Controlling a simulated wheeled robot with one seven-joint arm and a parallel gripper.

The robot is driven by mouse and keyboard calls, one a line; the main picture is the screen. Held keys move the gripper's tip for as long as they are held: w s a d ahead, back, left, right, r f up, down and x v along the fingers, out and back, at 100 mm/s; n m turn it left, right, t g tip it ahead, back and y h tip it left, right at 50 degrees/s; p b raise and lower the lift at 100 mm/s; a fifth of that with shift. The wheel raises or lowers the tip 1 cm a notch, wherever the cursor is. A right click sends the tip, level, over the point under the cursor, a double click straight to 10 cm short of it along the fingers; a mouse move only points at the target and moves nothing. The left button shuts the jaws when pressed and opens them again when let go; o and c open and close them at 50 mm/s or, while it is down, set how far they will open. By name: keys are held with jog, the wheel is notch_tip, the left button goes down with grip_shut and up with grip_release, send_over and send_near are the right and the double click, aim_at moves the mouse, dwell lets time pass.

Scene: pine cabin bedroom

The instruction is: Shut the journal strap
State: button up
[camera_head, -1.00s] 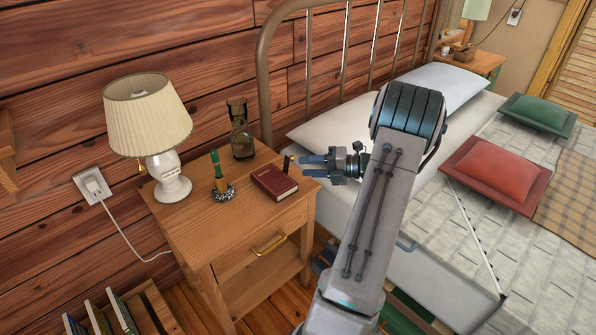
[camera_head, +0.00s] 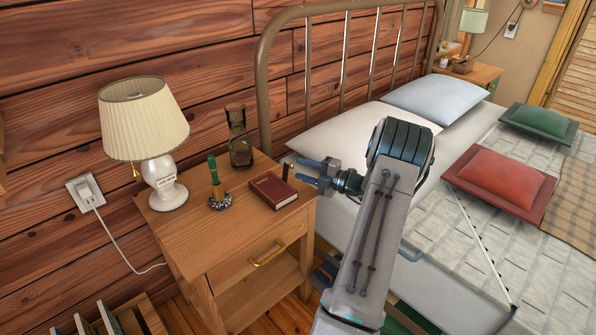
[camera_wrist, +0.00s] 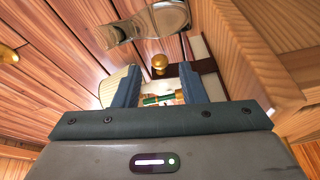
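The journal (camera_head: 270,191) is a dark red book lying flat on the nightstand. Its strap (camera_head: 285,172) shows as a short dark piece standing up at the journal's right side, so it is raised. My gripper (camera_head: 295,170) is just right of the strap, above the nightstand's right edge. In the wrist view its two blue fingers (camera_wrist: 158,78) are apart with nothing clearly held between them. A gold knob (camera_wrist: 159,63) shows just beyond the fingertips, beside the journal's dark red cover and pale pages (camera_wrist: 200,50). I cannot tell whether a finger touches the strap.
The nightstand (camera_head: 233,222) has bare room in front. The bed with a white pillow (camera_head: 345,141) is close on the right.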

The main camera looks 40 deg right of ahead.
jog(key=shift+x, duration=1.2)
grip_shut()
